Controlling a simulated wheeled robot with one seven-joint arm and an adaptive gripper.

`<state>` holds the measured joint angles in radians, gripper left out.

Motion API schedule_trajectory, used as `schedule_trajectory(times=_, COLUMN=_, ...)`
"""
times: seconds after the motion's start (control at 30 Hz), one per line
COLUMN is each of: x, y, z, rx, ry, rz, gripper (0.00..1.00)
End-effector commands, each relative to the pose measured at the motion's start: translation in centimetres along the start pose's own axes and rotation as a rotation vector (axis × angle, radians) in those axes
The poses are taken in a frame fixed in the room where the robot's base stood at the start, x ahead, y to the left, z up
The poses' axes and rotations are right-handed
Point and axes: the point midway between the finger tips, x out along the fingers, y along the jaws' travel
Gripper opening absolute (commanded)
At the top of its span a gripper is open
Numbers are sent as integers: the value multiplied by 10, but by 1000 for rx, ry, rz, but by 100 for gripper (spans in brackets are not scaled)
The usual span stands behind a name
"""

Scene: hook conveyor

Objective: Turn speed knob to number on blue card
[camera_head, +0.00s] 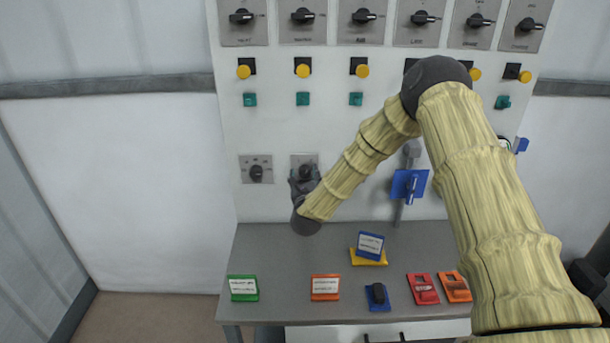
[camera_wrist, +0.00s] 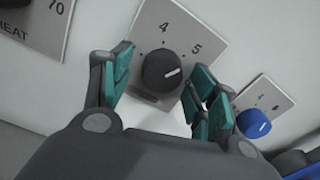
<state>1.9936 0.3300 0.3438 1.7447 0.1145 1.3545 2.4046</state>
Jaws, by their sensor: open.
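A black knob (camera_wrist: 163,70) on a grey plate marked 4 and 5 (camera_wrist: 200,32) is in the middle of the wrist view. Its white mark points right and slightly up, roughly toward the 5. My gripper (camera_wrist: 162,82) is open, its teal-padded fingers on either side of the knob with visible gaps. In the head view my gripper (camera_head: 304,188) is at the second lower panel plate (camera_head: 303,159) and partly covers its knob. A blue card (camera_head: 370,245) with white printed text stands on a yellow base on the table. Its text is too small to read.
A heat knob plate (camera_wrist: 38,25) is left of the knob, and a blue knob (camera_wrist: 253,123) is right of it. The table (camera_head: 270,262) holds green, orange, blue and red items. A blue lever (camera_head: 409,185) is on the panel.

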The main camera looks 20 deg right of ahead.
Motion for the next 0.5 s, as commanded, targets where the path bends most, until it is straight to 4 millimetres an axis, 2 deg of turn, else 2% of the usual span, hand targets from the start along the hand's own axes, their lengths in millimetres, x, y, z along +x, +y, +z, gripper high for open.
schedule_trajectory(times=0.23, x=0, y=0, z=0, rx=0, ry=0, rz=0, gripper=57)
schedule_trajectory(times=0.47, x=0, y=0, z=0, rx=0, ry=0, rz=0, gripper=16)
schedule_trajectory(times=0.5, x=0, y=0, z=0, rx=0, ry=0, rz=0, gripper=14)
